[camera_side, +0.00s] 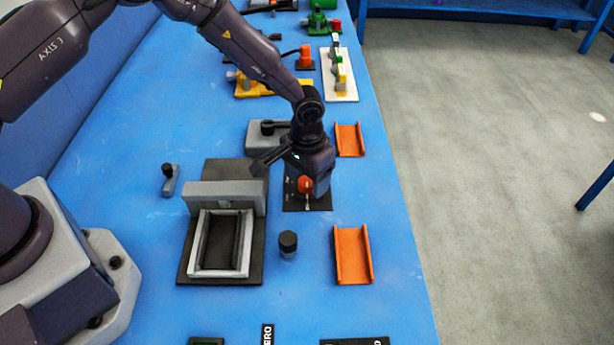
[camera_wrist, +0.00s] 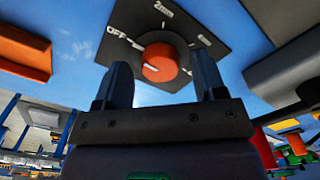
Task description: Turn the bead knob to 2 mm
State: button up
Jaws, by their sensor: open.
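The bead knob (camera_wrist: 160,62) is a round orange-red dial with a white pointer line, on a black plate (camera_wrist: 192,22) marked OFF, 2mm and further labels too small to read surely. Its pointer faces left in the wrist view, nearer OFF than 2mm. The knob also shows in the side view (camera_side: 305,184), under my gripper (camera_side: 307,180). In the wrist view my gripper (camera_wrist: 161,76) is open, with one dark finger on each side of the knob. A gap shows between the fingers and the knob; I cannot tell their exact depth.
A grey frame fixture (camera_side: 249,243) on a dark base stands left of the plate. A black-topped cylinder (camera_side: 288,244) stands in front. Orange trays lie front right (camera_side: 353,256) and back right (camera_side: 349,139). A grey block (camera_side: 262,135) stands behind. Blue table shows between them.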

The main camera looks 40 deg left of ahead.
jog(key=shift+f, duration=0.25)
jog(key=c, duration=0.9)
jog(key=shift+m, duration=0.3)
jog(key=m, duration=1.1)
jog(key=shift+r, duration=0.1)
